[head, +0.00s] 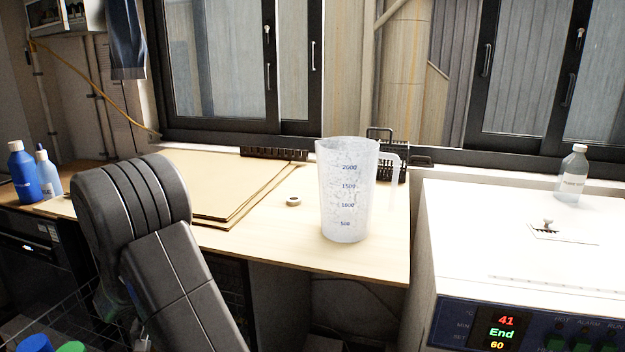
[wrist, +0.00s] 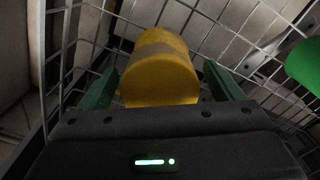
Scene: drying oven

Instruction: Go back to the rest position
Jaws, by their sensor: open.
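My gripper (wrist: 160,72) shows in the wrist view with its two green fingers spread apart. A yellow cylindrical object (wrist: 160,78) with a duller band lies between the fingers, with a gap on each side. It is inside a wire basket (wrist: 82,30). Whether the object touches the basket floor is unclear. In the head view my arm bends down at the left, and the gripper itself is out of sight. The wire basket also shows at the lower left of the head view (head: 62,318).
Wire walls surround my gripper, and a green object (wrist: 305,62) is at right. In the head view, a measuring jug (head: 345,195) stands on the wooden counter (head: 285,240). The white oven (head: 470,225) at right reads 41, End, 60; a clear bottle (head: 572,175) stands on top.

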